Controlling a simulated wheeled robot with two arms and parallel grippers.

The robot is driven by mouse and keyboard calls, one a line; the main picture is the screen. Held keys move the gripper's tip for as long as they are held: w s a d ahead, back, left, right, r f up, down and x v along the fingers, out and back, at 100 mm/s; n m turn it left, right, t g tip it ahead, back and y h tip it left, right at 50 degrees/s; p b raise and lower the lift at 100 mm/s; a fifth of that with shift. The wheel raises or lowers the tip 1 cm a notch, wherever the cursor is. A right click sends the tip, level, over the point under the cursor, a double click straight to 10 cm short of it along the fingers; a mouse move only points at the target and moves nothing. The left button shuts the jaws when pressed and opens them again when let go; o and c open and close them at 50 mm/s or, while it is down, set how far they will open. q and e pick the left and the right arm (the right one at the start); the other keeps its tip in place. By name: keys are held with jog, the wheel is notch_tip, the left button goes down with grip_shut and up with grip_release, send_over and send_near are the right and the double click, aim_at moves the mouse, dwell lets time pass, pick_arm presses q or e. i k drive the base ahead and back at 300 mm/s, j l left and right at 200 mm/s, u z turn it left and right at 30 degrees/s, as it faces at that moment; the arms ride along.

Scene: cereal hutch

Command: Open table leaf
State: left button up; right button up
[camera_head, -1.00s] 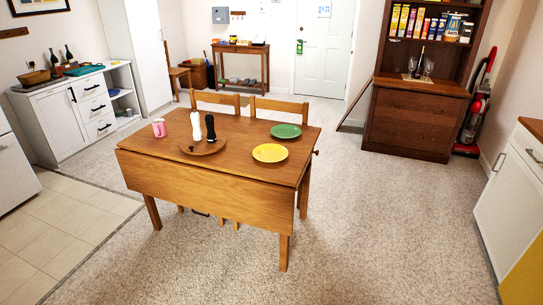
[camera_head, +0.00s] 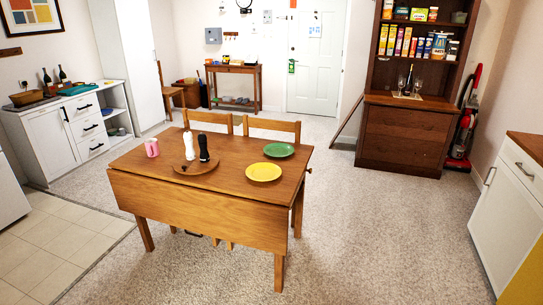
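A wooden drop-leaf table (camera_head: 226,163) stands in the middle of the room. Its near leaf (camera_head: 199,208) hangs down along the front side, facing me. A small knob (camera_head: 309,171) shows at the table's right end. On the top are a pink cup (camera_head: 152,148), a round wooden board (camera_head: 196,167) with a white mill (camera_head: 189,146) and a black mill (camera_head: 204,148), a yellow plate (camera_head: 264,172) and a green plate (camera_head: 279,150). Neither of my grippers is in view.
Two wooden chairs (camera_head: 272,129) stand behind the table. A white cabinet (camera_head: 75,140) is at the left and a dark hutch (camera_head: 408,135) at the back right. A white counter (camera_head: 510,210) is at the right edge. Carpet (camera_head: 385,230) right of the table is clear.

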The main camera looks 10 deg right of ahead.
aim_at(264, 226)
jog(key=i+u, duration=0.2)
jog(key=u, duration=0.7)
jog(key=i+l+u, duration=0.45)
jog(key=l, duration=0.15)
jog(key=i+l+u, duration=0.25)
jog(key=l+u, duration=0.2)
jog(key=l, duration=0.25)
jog(key=i+l, duration=0.1)
jog(key=l, duration=0.25)
jog(key=i+l, duration=0.15)
jog(key=l, duration=0.2)
jog(key=i+l, duration=0.1)
jog(key=l, duration=0.25)
jog(key=i+l, duration=0.15)
jog(key=l, duration=0.15)
jog(key=u, duration=0.05)
